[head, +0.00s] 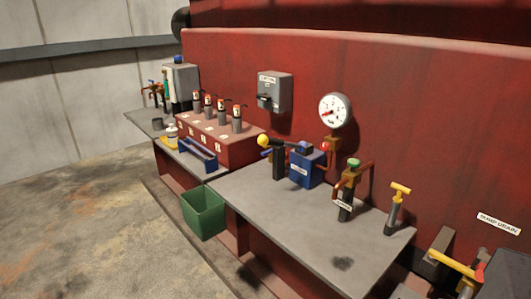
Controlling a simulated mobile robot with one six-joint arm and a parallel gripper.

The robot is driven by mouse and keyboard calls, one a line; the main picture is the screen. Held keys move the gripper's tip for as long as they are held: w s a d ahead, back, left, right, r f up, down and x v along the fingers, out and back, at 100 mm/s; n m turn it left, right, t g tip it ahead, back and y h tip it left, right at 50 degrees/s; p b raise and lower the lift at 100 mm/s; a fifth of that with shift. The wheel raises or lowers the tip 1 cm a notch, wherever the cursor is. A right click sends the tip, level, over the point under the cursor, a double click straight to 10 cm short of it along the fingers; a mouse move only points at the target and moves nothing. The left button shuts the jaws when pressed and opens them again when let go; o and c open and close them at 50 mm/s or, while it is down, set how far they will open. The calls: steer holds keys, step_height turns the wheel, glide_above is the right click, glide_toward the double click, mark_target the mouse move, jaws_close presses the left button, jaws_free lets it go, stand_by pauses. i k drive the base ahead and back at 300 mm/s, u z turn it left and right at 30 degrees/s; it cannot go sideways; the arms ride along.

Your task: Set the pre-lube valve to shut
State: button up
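No label that I can read says pre-lube, so I cannot tell for sure which fitting is the pre-lube valve. On the grey bench stands a dark valve body with a green cap and copper-coloured pipe (349,190), carrying a small white tag too small to read. To its right is an upright dark fitting with a yellow T-handle (397,208). To its left is a blue box (307,167) with a white label, beside a dark post with a yellow-ball lever (277,157). My gripper is not in view.
The grey bench (270,215) runs along a red engine wall with a round gauge (335,111) and a grey switch box (274,92). A green bin (203,212) hangs at the front edge. A yellow handle (452,262) sits below the sump drain sign. Floor at left is clear.

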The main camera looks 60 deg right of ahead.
mark_target(270, 150)
steer(key=z, duration=0.15)
steer(key=i, duration=0.9)
steer(key=u, duration=0.05)
